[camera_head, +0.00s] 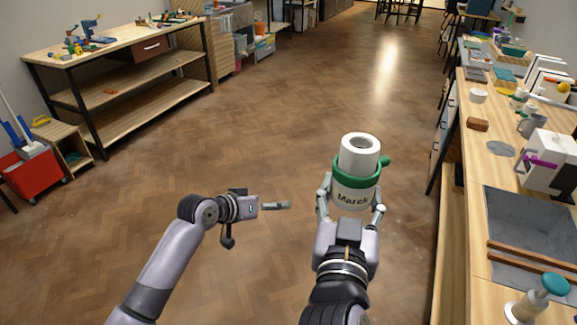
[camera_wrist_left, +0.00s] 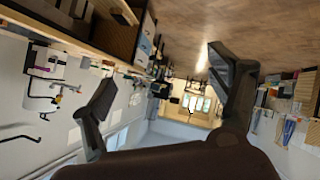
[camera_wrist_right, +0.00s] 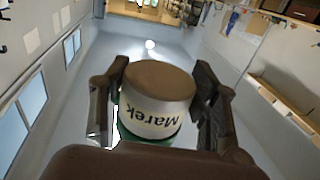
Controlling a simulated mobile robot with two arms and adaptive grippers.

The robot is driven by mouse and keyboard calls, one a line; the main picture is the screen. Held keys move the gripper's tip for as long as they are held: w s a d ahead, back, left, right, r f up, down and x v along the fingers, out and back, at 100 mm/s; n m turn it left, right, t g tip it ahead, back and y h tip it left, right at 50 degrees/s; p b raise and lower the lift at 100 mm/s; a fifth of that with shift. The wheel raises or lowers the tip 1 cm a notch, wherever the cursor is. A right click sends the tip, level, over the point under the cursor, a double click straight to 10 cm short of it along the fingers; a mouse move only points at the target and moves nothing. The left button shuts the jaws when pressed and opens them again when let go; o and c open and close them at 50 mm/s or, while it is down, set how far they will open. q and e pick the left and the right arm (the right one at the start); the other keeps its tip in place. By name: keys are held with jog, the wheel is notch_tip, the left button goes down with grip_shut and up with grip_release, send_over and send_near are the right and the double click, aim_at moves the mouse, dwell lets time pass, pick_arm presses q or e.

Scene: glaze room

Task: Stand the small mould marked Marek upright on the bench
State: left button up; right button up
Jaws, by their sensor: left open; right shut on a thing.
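The small mould marked Marek (camera_head: 353,187) is a white cylinder with a green band, a small green knob on its right and a hollow white top. It is held above the floor, left of the bench (camera_head: 476,206). Its lettering reads right way up in the head view. My right gripper (camera_head: 350,207) is shut on its lower part, a finger on each side. In the right wrist view the mould (camera_wrist_right: 155,115) shows its brown end and upside-down lettering. My left gripper (camera_head: 290,205) is open and empty over the floor, left of the mould.
The bench holds a grey slab (camera_head: 535,226) with two wooden strips, a teal-capped bottle (camera_head: 528,305), a white machine (camera_head: 548,160), a grey disc (camera_head: 500,149) and a brown block (camera_head: 477,124). A wooden shelf table (camera_head: 115,50) and red bucket (camera_head: 33,172) stand left. The middle floor is clear.

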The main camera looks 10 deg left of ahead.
jog(key=shift+r, duration=0.1)
pick_arm(q)
jog(key=s+d+r+m+h, duration=0.2)
jog(key=d+r, duration=0.1)
jog(key=r, duration=0.7)
jog(key=s+d+r+m+h, duration=0.2)
jog(key=s+d+r, duration=0.1)
jog(key=r, duration=0.7)
jog(key=m+g+h, duration=0.1)
jog(key=m+g, duration=0.1)
jog(key=m, duration=0.5)
send_near(355, 175)
jog(key=w+a+f, duration=0.1)
jog(key=w+f, duration=0.1)
jog(key=x, duration=1.1)
jog(key=shift+w+d, duration=0.1)
jog(key=shift+d, duration=0.15)
